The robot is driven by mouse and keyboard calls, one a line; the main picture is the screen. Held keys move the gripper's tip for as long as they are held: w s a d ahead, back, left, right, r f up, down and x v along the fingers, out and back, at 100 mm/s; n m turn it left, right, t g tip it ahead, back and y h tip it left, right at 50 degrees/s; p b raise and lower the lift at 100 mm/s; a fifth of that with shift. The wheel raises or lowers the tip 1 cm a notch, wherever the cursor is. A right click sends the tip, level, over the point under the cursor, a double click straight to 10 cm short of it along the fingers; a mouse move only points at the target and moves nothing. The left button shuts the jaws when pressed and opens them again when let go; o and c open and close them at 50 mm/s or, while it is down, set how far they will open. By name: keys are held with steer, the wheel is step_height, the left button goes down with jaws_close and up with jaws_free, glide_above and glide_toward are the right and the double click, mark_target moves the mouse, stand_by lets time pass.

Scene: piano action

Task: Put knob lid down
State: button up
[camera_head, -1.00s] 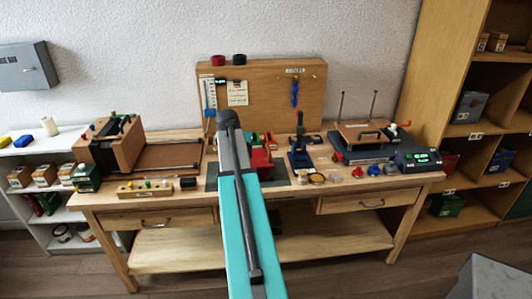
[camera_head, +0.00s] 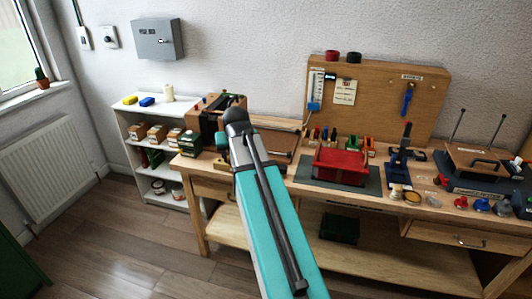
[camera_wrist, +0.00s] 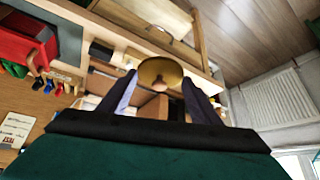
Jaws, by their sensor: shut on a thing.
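The knob lid (camera_wrist: 160,70) is a round brass-coloured disc with a small paler knob on the side facing the wrist camera. My gripper (camera_wrist: 160,80) is shut on it, with one dark finger on each side. The lid is held up in the air, apart from the bench (camera_head: 290,178). In the head view my arm hides the gripper and the lid.
A red box (camera_head: 340,166) sits on a dark mat on the bench. A brown board case (camera_head: 216,110) stands at the bench's left end, beside a white shelf (camera_head: 125,118) with small boxes. Floor is clear in front of the shelf.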

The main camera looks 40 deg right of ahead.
steer(key=a+n+y, duration=0.1)
steer(key=a+n, duration=0.1)
steer(key=a, duration=1)
steer(key=s+a+r+n+y, duration=0.1)
steer(key=a+n, duration=0.2)
steer(key=a, duration=0.8)
steer(key=shift+s+a+r+t+y+b, duration=0.15)
steer(key=shift+a+r+t+y+b, duration=0.2)
steer(key=shift+t+y+b, duration=0.1)
